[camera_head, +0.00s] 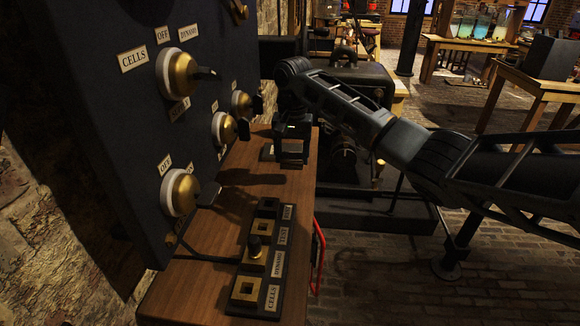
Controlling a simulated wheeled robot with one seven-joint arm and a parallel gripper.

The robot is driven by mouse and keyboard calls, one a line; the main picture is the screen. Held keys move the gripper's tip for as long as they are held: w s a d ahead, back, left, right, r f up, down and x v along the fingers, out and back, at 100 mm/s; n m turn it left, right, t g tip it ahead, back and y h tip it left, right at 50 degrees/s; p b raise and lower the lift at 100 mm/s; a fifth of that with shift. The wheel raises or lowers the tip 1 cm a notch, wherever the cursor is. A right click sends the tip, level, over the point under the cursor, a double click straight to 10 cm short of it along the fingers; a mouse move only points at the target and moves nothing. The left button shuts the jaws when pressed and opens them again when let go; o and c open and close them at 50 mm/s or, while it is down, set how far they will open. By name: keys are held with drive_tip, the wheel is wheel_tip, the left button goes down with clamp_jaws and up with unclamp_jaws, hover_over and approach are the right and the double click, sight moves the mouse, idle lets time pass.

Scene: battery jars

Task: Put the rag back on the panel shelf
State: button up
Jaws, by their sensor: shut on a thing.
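My gripper (290,152) is low over the far end of the brown wooden panel shelf (203,290), reaching in from the right. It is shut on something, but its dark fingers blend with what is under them. A small pale tan edge (267,152) shows just left of the fingers; I cannot tell whether it is the rag or part of a fitting. No rag can be clearly made out elsewhere. I cannot tell whether the held thing touches the shelf.
A dark switch panel (110,110) with brass-and-white knobs (179,192) rises left of the shelf. A labelled socket block (262,258) with a peg (254,246) occupies the near shelf. A red loop (319,257) hangs at its right edge. Bare wood lies between block and gripper.

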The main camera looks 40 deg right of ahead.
sight(290, 168)
drive_tip(key=shift+s+a+f, duration=0.15)
drive_tip(key=shift+a+f, duration=0.2)
drive_tip(key=shift+a, duration=0.1)
drive_tip(key=shift+f, duration=1.95)
drive_tip(key=o, duration=1)
drive_tip(key=shift+f, duration=0.1)
wheel_tip(290, 168, up, 12)
drive_tip(key=shift+r, duration=0.15)
drive_tip(key=shift+d, duration=0.1)
